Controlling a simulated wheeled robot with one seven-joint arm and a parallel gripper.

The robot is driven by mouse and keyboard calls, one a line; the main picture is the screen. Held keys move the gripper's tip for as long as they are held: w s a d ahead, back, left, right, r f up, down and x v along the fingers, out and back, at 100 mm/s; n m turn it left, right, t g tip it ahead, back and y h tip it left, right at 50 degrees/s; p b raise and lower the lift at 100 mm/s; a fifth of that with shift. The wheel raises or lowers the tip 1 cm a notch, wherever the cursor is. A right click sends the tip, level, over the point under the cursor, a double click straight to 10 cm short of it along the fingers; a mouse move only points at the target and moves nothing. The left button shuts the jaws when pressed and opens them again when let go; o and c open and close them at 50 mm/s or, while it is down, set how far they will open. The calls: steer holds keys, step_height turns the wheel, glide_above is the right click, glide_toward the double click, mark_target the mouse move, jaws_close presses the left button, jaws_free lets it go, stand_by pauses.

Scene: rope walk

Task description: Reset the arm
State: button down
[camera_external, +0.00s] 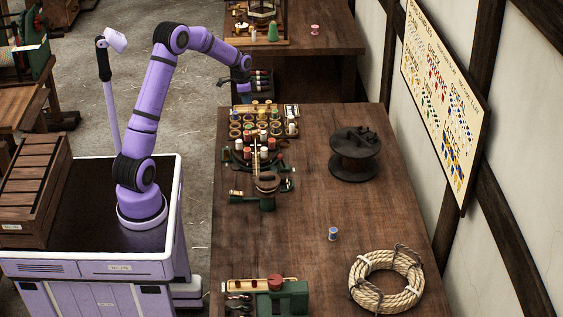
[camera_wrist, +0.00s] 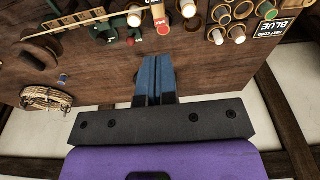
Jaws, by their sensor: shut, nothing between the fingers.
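My gripper (camera_external: 243,90) hangs at the end of my raised purple arm, near the far left end of the workbench in the external view. In the wrist view its blue fingers (camera_wrist: 154,62) are together, with nothing between them. The spool tray (camera_external: 291,134) stands on the bench just in front of it in the external view. Several spools show along the top of the wrist view.
The workbench (camera_external: 307,200) carries a dark reel (camera_external: 355,154), a small blue spool (camera_external: 333,234), a rope coil (camera_external: 387,280) and a green device (camera_external: 293,298). A second table (camera_external: 340,65) stands beyond. A chart (camera_external: 440,90) hangs on the right wall. The bench middle is mostly clear.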

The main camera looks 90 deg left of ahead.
stand_by(0.4)
steer(key=w+d+r, duration=0.1)
steer(key=d+r, duration=0.5)
steer(key=d, duration=0.3)
steer(key=d+r+t+y, duration=0.1)
steer(key=d+r, duration=0.5)
steer(key=d, duration=0.4)
steer(key=w+d+r, duration=0.1)
steer(key=d+r, duration=0.6)
steer(key=d, duration=0.2)
steer(key=s+d+r+t, duration=0.1)
steer(key=s+d+r, duration=0.1)
steer(key=s+d, duration=0.35)
steer(key=s+d+r, duration=0.2)
steer(key=s+d, duration=0.1)
steer(key=d, duration=0.5)
steer(key=s+d+f+t+h, duration=0.1)
steer(key=s+d, duration=0.7)
steer(key=s, duration=0.4)
steer(key=shift+s+d+f+t, duration=0.15)
steer(key=shift+s+d+t, duration=0.15)
steer(key=shift+d+t, duration=0.1)
steer(key=c, duration=1.8)
jaws_free()
